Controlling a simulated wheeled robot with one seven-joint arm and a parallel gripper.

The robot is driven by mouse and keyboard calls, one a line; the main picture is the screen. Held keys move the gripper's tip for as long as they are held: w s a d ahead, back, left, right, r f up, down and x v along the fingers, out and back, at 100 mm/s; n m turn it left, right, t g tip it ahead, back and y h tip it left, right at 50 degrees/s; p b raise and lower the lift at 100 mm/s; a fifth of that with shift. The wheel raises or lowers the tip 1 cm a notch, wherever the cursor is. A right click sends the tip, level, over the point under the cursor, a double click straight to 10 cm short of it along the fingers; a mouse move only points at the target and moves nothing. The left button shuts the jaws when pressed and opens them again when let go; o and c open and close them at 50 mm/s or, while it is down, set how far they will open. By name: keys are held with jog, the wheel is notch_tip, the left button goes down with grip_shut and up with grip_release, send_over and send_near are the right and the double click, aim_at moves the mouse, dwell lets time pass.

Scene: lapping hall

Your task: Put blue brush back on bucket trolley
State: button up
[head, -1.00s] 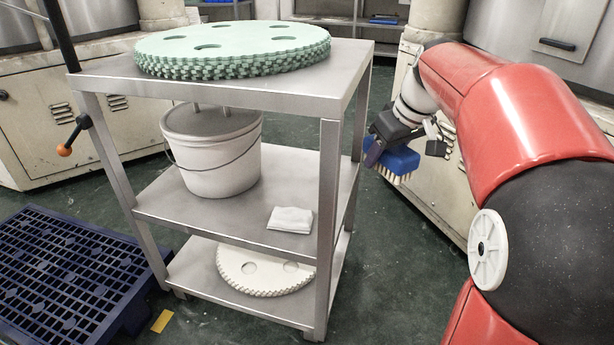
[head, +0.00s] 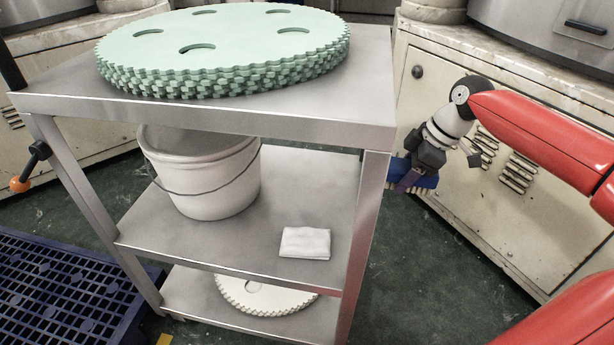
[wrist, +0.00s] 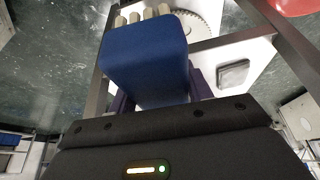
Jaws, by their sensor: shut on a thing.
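The blue brush (head: 426,181) is in my gripper (head: 408,178), to the right of the trolley in the head view. In the wrist view the blue brush (wrist: 145,58) fills the upper middle, its pale bristle tufts at the top, and my gripper (wrist: 160,95) is shut on it. The bucket trolley (head: 375,215) is a steel three-shelf stand. A white bucket (head: 205,180) with a wire handle stands on its middle shelf. The brush is apart from the trolley in the head view, beyond its right post.
Stacked green toothed discs (head: 225,55) cover much of the top shelf. A folded white cloth (head: 305,243) lies on the middle shelf, right of the bucket. A pale toothed disc (head: 265,297) lies on the bottom shelf. A blue pallet (head: 60,295) is at left. Cream machine cabinets (head: 510,120) stand behind.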

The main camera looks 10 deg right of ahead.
jog(key=w+a+f, duration=0.2)
jog(key=shift+a+f+n, duration=0.1)
jog(key=shift+f+n, duration=0.25)
jog(key=shift+n, duration=0.05)
jog(key=b, duration=0.1)
send_over(311, 191)
jog(key=d, duration=0.2)
jog(key=shift+s+a, duration=0.2)
jog(key=shift+s, duration=0.1)
jog(key=shift+w+a+f, duration=0.1)
jog(key=shift+a+f, duration=0.05)
jog(key=shift+a, duration=0.1)
jog(key=shift+f+b, duration=0.35)
jog(key=shift+f, duration=1.2)
jog(key=shift+f, duration=0.2)
jog(key=o, duration=1)
jog(key=shift+r, duration=0.1)
